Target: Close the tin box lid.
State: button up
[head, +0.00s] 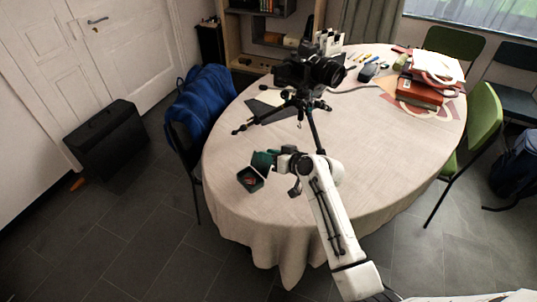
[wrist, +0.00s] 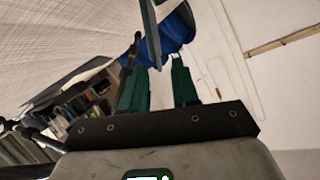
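The tin box (head: 250,180) is small and dark green, near the table's front left edge, with something red inside. Its lid (head: 262,161) stands raised at the box's back right side. My gripper (head: 274,157) is right beside the lid in the head view; whether it touches is too small to tell. In the wrist view my gripper (wrist: 158,70) has two green fingers spread apart with a gap between them. A thin green and grey panel, seemingly the lid (wrist: 151,35), shows edge-on just beyond the fingertips. The box body is not clear in the wrist view.
A camera on a tripod (head: 310,75) stands on the round table (head: 370,135) behind my gripper, one leg reaching toward the box. A chair with a blue jacket (head: 203,100) is at the left edge. Red books and a bag (head: 420,88) lie back right. The front right tabletop is clear.

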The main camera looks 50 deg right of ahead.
jog(key=shift+w+f, duration=0.1)
jog(key=shift+w, duration=0.15)
grip_shut()
dwell(1.4)
